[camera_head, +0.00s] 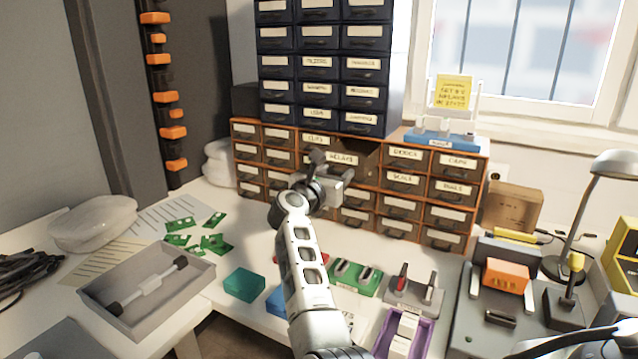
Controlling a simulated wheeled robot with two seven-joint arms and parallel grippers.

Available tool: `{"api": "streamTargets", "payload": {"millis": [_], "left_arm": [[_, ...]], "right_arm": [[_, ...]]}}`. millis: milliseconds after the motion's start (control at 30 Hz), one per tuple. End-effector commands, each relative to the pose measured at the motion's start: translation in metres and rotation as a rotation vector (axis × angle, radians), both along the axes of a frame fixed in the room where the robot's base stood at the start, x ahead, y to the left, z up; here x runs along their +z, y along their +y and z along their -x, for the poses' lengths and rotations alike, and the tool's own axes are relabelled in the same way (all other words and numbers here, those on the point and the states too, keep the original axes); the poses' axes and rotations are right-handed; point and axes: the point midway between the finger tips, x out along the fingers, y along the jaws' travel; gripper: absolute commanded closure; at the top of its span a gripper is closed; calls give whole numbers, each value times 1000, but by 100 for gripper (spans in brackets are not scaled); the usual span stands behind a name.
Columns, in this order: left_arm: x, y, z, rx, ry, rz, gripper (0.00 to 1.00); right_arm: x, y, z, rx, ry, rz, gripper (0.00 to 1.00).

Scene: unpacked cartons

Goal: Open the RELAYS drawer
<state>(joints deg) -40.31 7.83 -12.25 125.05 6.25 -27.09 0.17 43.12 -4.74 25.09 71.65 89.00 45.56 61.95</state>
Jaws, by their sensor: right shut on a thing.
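The RELAYS drawer (342,158) is in the top row of the orange-framed cabinet (484,175), in the head view. Its front stands forward of its neighbours, with a dark opening behind and above it, so it is partly out. My right gripper (334,180) is at the drawer's front, just below the label, and is shut on it. The handle is hidden by the gripper, and the fingertips are hard to make out. My left gripper is not in view.
A dark blue drawer cabinet (316,63) stands on top. On the bench are a grey tray (198,279), green circuit boards (207,243), a teal box (244,285) and a purple tray (383,338). A lamp (577,225) and cardboard box (512,206) stand at right.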

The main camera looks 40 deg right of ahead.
Motion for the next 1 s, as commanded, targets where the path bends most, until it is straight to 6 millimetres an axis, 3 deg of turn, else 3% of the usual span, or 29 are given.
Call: {"api": "streamTargets", "payload": {"millis": [400, 433, 500, 833, 1000], "left_arm": [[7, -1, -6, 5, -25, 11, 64], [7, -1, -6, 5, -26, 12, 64], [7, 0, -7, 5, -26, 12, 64], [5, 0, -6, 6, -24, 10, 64], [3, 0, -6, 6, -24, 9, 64]], "right_arm": [[2, -8, 5, -27, -2, 0, 92], [2, -7, 5, -27, -1, 0, 48], [1, -6, 4, -25, -1, 0, 30], [1, -3, 4, -22, -2, 0, 30], [-1, 16, 11, -20, -2, -2, 30]]}}
